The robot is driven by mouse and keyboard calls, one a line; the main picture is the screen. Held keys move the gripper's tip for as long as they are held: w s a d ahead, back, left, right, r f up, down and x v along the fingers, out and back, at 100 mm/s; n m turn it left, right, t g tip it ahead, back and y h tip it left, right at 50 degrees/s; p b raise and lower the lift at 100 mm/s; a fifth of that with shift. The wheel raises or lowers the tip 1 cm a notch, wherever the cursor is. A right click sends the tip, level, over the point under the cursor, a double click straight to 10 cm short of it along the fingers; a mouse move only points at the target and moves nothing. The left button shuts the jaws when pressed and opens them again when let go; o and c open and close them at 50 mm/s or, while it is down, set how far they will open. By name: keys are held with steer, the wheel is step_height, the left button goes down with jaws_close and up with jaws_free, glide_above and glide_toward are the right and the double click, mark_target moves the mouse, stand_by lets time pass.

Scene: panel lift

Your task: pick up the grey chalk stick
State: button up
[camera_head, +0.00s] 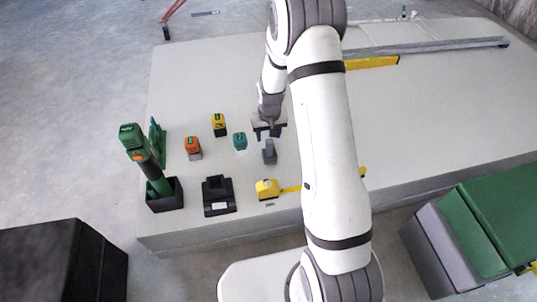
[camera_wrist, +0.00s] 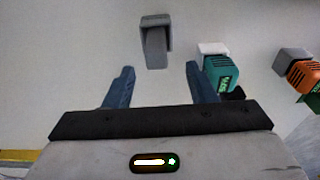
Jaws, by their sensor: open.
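A small thin dark grey piece (camera_head: 269,204) lies near the table's front edge, just below the yellow tape measure; it may be the grey chalk stick, but it is too small to tell. A larger grey blocky object (camera_head: 269,151) stands on the table, just on the near side of my gripper. It also shows in the wrist view (camera_wrist: 155,40), beyond the fingertips and roughly centred between them. My gripper (camera_head: 269,133) is open above the table, and its two blue-grey fingers (camera_wrist: 160,76) hold nothing. The thin piece does not show in the wrist view.
A teal battery (camera_head: 240,141) is close to my gripper, with yellow (camera_head: 219,125) and orange (camera_head: 193,147) ones further left. A black charger (camera_head: 218,195), a green tool (camera_head: 150,165) and a yellow tape measure (camera_head: 267,188) are nearer. The table's right part (camera_head: 430,110) is mostly clear.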

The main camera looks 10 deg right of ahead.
mark_target(269, 146)
steer(key=f+b, duration=0.1)
steer(key=f, duration=0.1)
steer(key=f+b, duration=0.1)
steer(key=f, duration=0.2)
steer(key=f+b, duration=0.1)
steer(key=f, duration=0.1)
steer(key=shift+w+d+f, duration=0.25)
steer(key=shift+w+f, duration=0.1)
steer(key=shift+c, duration=0.4)
steer(key=c, duration=0.9)
step_height(269, 146, up, 10)
steer(key=p, duration=0.3)
steer(key=shift+r+p, duration=0.1)
steer(key=shift+p, duration=0.2)
